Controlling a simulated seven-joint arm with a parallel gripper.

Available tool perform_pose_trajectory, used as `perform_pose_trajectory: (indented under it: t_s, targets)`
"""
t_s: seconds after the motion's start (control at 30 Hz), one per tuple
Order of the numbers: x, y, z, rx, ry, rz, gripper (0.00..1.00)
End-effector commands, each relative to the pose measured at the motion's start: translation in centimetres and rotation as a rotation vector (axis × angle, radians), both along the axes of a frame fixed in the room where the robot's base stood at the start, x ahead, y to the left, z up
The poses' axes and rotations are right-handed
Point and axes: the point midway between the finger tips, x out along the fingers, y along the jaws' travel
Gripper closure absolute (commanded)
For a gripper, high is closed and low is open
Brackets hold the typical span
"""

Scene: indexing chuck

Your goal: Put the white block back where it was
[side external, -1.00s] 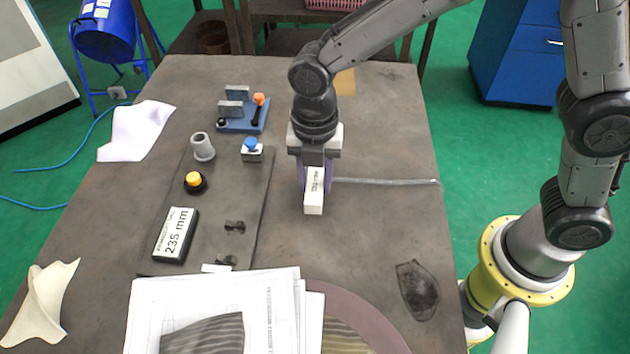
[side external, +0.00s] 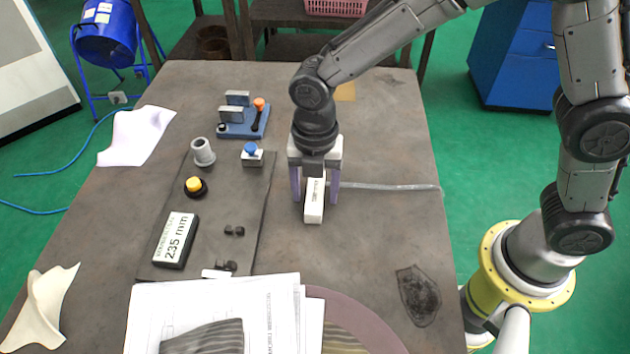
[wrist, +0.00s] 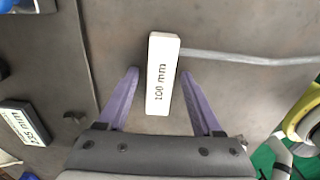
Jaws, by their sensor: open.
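The white block (side external: 315,202) lies on the bare table, right of the dark plate. In the wrist view the white block (wrist: 161,73) is marked "100 mm". My gripper (side external: 315,198) is low over the table with its purple fingers apart, one on each side of the block's near part. In the wrist view my gripper (wrist: 163,85) shows clear gaps between both fingers and the block. A grey line or rod (side external: 385,188) on the table runs right from beside the block.
The dark plate (side external: 215,220) carries a grey cone piece, a yellow button, a blue-knobbed block and a display reading 235 mm (side external: 174,240). A blue clamp fixture (side external: 240,122) stands behind. Papers (side external: 215,312) and a round disc (side external: 365,318) lie in front. The table right of the block is mostly clear.

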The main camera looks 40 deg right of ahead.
Motion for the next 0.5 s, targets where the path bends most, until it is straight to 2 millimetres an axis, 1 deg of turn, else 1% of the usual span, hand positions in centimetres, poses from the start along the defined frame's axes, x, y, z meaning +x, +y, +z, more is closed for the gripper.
perform_pose_trajectory:
  t_s: [0.07, 0.17, 0.5]
  targets:
    - [0.0, 0.0, 0.5, 0.001, -0.003, 0.0, 0.33]
    - [0.1, 0.1, 1.7, 0.004, -0.005, 0.0, 0.33]
    - [0.1, 0.0, 8.5, 0.003, -0.006, 0.0, 0.33]
